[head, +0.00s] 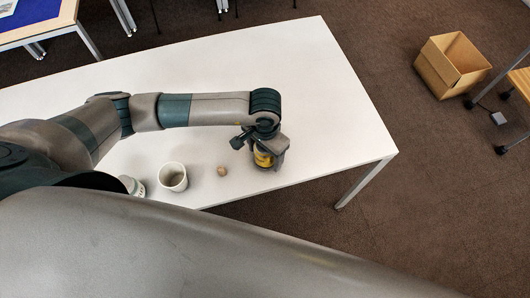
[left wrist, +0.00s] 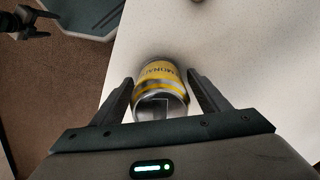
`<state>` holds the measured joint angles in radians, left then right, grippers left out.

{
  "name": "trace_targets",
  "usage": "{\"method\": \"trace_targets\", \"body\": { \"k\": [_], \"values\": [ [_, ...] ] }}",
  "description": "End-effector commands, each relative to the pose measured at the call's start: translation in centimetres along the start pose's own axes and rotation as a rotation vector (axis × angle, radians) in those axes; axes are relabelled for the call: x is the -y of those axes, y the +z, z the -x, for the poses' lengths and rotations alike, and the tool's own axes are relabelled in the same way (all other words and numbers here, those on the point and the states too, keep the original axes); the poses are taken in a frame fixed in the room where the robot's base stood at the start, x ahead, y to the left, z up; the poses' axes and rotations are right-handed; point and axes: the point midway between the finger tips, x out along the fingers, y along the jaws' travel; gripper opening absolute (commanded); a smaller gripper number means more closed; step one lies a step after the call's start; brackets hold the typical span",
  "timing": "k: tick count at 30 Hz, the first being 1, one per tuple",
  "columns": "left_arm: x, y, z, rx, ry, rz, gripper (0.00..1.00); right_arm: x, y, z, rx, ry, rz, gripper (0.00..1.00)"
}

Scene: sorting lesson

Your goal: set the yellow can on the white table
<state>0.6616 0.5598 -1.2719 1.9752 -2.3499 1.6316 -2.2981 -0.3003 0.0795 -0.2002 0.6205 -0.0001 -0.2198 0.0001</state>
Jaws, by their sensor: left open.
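The yellow can (head: 264,158) is at the right part of the white table (head: 310,90), near its front edge. In the left wrist view the can (left wrist: 161,84) shows a yellow and silver label and a silver end. My left gripper (left wrist: 160,98) is open, with one finger on each side of the can and slim gaps between. In the head view my left gripper (head: 263,150) hides part of the can. Whether the can touches the table is hard to tell.
A white cup (head: 173,177), a small brown round object (head: 222,171) and a white container (head: 131,186) stand left of the can along the front edge. The table's right and back areas are clear. An open cardboard box (head: 440,72) sits on the floor at right.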

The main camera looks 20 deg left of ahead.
Motion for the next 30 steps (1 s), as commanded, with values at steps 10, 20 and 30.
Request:
{"method": "trace_targets", "body": {
  "k": [10, 20, 30],
  "values": [
    [0.0, -0.1, 1.7, -0.003, 0.0, 0.0, 0.69, -0.1, 0.1, -0.1, 0.001, 0.002, 0.001, 0.72],
    [0.0, -0.2, 7.4, -0.006, 0.0, -0.001, 0.69, -0.1, 0.2, -1.7, 0.001, 0.001, 0.0, 0.72],
    [0.0, -0.1, 11.8, -0.002, -0.001, 0.0, 0.69, -0.1, 0.3, -2.6, 0.001, 0.001, 0.0, 0.72]
  ]
}}
